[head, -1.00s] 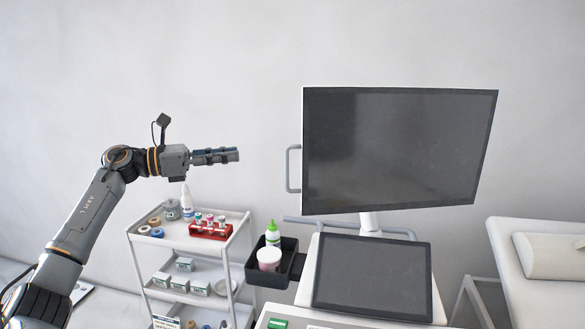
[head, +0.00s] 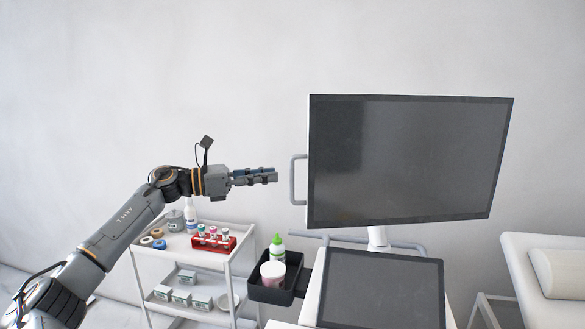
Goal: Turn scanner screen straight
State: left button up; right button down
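The scanner screen (head: 406,160) is a large dark monitor with a pale edge, on a white post (head: 377,237) above the scanner cart. Its outline slants, with the right edge leaning, so it looks turned at an angle to me. A grey loop handle (head: 294,180) stands out from its left edge. My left gripper (head: 274,175) is just left of the handle, pointing right at about its mid height. A small gap shows between fingertips and handle. The fingers overlap side-on, so their opening is unclear; nothing shows in them. My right gripper is out of view.
A dark tilted panel (head: 383,290) sits below the screen. A black bin (head: 268,291) holds a green-capped bottle (head: 277,248) and a pink-white tub (head: 273,273). A white trolley (head: 197,253) with a red tube rack (head: 214,243) stands left; an exam couch (head: 520,262) stands right.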

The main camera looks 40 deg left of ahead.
aim_at(292, 198)
pick_arm(q)
jog(key=p+x, duration=0.4)
jog(key=x, duration=0.2)
jog(key=shift+w+d, duration=0.15)
jog(key=shift+w, duration=0.2)
grip_shut()
